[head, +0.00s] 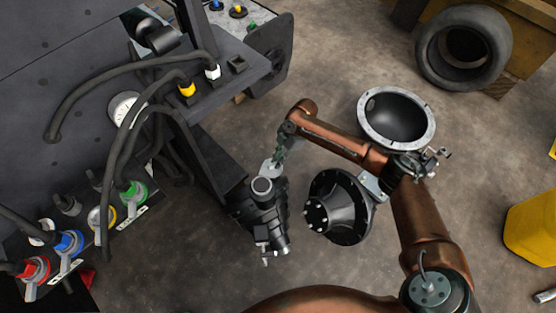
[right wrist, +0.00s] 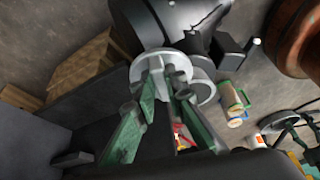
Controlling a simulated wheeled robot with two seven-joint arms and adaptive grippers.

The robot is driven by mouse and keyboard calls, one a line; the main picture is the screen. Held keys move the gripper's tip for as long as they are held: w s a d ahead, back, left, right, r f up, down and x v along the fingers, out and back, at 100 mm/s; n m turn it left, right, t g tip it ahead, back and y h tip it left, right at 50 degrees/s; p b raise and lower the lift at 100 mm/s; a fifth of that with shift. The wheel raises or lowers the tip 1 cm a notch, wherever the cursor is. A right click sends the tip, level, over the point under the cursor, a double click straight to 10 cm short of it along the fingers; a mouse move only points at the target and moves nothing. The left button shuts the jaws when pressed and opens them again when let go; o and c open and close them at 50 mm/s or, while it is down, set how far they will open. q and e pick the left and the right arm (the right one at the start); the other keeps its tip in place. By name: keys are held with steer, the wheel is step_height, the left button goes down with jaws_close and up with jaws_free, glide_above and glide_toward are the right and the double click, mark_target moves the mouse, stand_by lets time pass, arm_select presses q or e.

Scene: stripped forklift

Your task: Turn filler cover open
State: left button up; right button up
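The filler neck (head: 262,187) is a round, light-rimmed opening on top of a black unit low beside the forklift. The filler cover (head: 270,168) is a pale grey disc, tilted up at the neck's far edge. It shows in the right wrist view as a grey round plate (right wrist: 162,68). My right gripper (head: 277,160) is at the cover, its green fingertips partly apart and against or very close to the disc. I cannot tell whether they grip it. My left gripper is not in view.
The dark forklift body (head: 60,75) with hoses and coloured connectors fills the left. A black flanged hub (head: 340,207) and a grey-rimmed bowl (head: 396,115) lie close to my right arm. A tyre (head: 463,50) and a yellow container (head: 533,225) stand to the right.

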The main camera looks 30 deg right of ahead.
steer(key=o, duration=0.5)
steer(key=shift+c, duration=0.2)
steer(key=v, duration=1.2)
